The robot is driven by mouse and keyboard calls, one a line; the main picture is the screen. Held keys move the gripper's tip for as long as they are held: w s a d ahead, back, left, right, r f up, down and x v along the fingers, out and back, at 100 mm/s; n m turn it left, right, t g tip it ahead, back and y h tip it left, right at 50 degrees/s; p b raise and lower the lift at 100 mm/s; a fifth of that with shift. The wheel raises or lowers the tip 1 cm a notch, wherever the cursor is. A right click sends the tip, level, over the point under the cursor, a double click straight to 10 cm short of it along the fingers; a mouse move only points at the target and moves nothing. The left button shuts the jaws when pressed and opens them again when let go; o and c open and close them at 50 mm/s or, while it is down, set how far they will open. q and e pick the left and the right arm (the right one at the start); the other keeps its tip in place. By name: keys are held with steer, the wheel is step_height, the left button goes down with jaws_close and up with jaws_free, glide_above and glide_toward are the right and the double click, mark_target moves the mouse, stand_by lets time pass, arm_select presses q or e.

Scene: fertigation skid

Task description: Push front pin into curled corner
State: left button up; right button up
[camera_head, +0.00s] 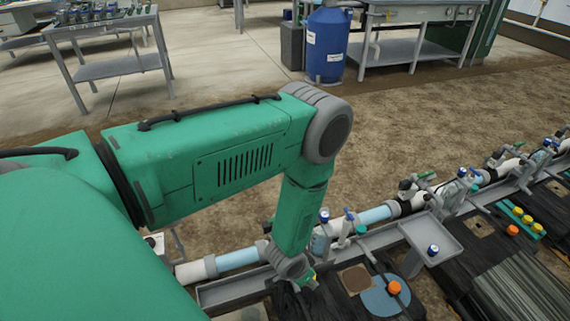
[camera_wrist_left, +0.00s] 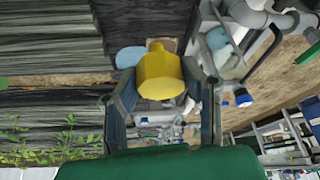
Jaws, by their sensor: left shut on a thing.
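My left gripper (camera_head: 305,282) reaches down from the green arm, just left of a brown square patch (camera_head: 356,279) on the dark sheeting. In the wrist view my left gripper (camera_wrist_left: 165,100) is shut on a pin with a broad yellow head (camera_wrist_left: 161,75); a bit of yellow (camera_head: 314,279) shows at its tip in the head view. The pin's far end and any shaft are hidden. An orange-headed pin (camera_head: 394,288) stands on a light blue round patch (camera_head: 384,297). Another orange-headed pin (camera_head: 512,230) is farther right. I cannot make out a curled corner. My right gripper is not in view.
A green rack (camera_head: 520,218) holds several yellow caps. A pipe line with valves (camera_head: 375,215) runs along a grey channel behind the sheeting. A small grey tray (camera_head: 430,240) with a blue-capped bottle stands close to the right. A blue drum (camera_head: 328,45) is far back.

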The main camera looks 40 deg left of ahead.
arm_select(q)
steer(key=shift+s+a+f+m+h+b, duration=0.35)
steer(key=shift+a+f+b, duration=1.25)
steer(key=shift+f, duration=2.75)
steer(key=shift+s+a+f+m+h+b, duration=0.1)
steer(key=shift+s+a+f+m+b, duration=0.5)
steer(key=shift+f+b, duration=2.75)
steer(key=shift+s+a+f+m+h+b, duration=0.2)
steer(key=shift+a+f+m+b, duration=0.7)
steer(key=shift+f, duration=4.4)
steer(key=shift+s+a+n, duration=0.15)
steer(key=shift+a+n, duration=0.2)
steer(key=shift+a, duration=0.2)
steer(key=shift+f, duration=0.15)
steer(key=shift+f, duration=0.25)
steer(key=o, duration=1.2)
steer(key=shift+f, duration=0.1)
